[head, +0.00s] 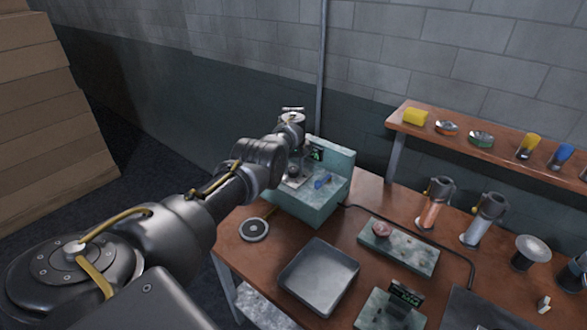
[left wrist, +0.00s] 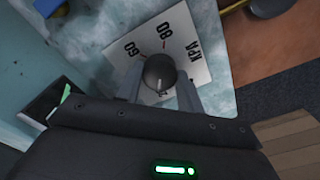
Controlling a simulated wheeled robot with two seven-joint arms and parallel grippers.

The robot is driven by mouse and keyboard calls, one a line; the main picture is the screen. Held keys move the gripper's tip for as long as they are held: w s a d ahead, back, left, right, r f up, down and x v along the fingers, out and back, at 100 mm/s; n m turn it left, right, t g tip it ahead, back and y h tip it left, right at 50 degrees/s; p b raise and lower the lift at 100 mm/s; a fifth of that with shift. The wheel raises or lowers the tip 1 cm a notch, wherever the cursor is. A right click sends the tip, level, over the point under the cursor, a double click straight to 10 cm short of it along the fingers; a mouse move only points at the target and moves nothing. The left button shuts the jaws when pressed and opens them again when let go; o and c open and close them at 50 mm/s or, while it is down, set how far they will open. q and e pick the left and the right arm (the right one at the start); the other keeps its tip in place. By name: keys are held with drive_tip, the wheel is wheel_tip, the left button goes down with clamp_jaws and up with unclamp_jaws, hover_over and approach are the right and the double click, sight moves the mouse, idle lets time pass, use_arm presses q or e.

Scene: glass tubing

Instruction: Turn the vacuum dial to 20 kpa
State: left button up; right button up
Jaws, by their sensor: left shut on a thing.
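The vacuum dial is a dark round knob (left wrist: 160,72) on a white plate (left wrist: 195,47) marked 60, 80 and KPA in the left wrist view. The plate is on a pale teal machine (head: 335,160) at the back left of the table. My left gripper (left wrist: 160,88) has a finger on each side of the knob and is shut on it. In the head view my left gripper (head: 293,172) reaches down onto the machine's top, and the arm partly hides the dial. The pointer's reading is not clear. My right gripper is not in view.
A grey tray (head: 318,277), a round black disc (head: 254,230) and a slab (head: 398,246) lie on the wooden table. Burners (head: 436,203) stand right.

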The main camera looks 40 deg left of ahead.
sight(294, 169)
use_arm(q)
drive_tip(key=shift+n, duration=0.4)
drive_tip(key=o, duration=1)
drive_tip(key=shift+r, duration=0.4)
wheel_tip(294, 169, up, 10)
drive_tip(key=shift+w+d+f, duration=0.1)
